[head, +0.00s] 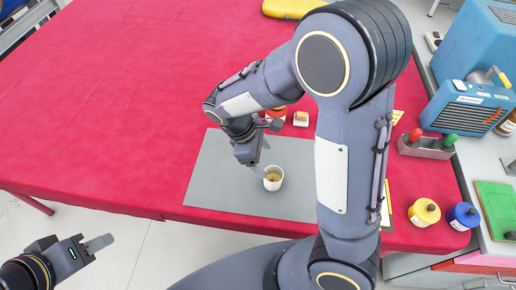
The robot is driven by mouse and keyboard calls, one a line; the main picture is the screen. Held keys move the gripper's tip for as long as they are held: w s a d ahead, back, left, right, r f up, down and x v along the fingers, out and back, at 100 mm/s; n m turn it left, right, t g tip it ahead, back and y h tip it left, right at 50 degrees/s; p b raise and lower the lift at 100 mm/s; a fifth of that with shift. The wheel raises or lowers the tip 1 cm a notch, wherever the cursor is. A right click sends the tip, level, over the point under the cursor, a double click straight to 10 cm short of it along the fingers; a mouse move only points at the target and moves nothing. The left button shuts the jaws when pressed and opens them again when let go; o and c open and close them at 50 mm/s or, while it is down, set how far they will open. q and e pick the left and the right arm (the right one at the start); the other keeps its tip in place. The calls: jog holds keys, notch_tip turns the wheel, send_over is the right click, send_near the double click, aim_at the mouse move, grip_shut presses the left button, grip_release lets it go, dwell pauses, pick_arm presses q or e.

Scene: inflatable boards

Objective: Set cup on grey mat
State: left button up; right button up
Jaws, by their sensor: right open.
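The white cup (273,183) stands upright on the grey mat (215,183), with something brownish yellow showing inside it. My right gripper (259,165) is open just above and to the left of the cup. Whether a fingertip touches the cup is too small to tell. My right arm crosses the mat's right part and hides it. My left gripper (98,244) is at the bottom left, off the table and over the floor, far from the cup. Its fingers overlap in this view, so I cannot tell whether they are apart.
A red cloth (110,90) covers the table, and its left part is clear. A yellow pot (424,212), a blue pot (463,216) and a metal holder (424,148) stand right of my arm. Small items lie behind the mat. A blue machine (470,105) stands at right.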

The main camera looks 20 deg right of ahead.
jog(key=s+d+r+m+t+y, duration=0.2)
jog(key=s+r+m+t+y, duration=0.5)
jog(key=s+r+m, duration=0.4)
jog(key=shift+s+d+r+m+t+y, duration=0.25)
jog(key=shift+s+m+y, duration=0.25)
jog(key=shift+s+m, duration=0.6)
jog(key=shift+w, duration=0.15)
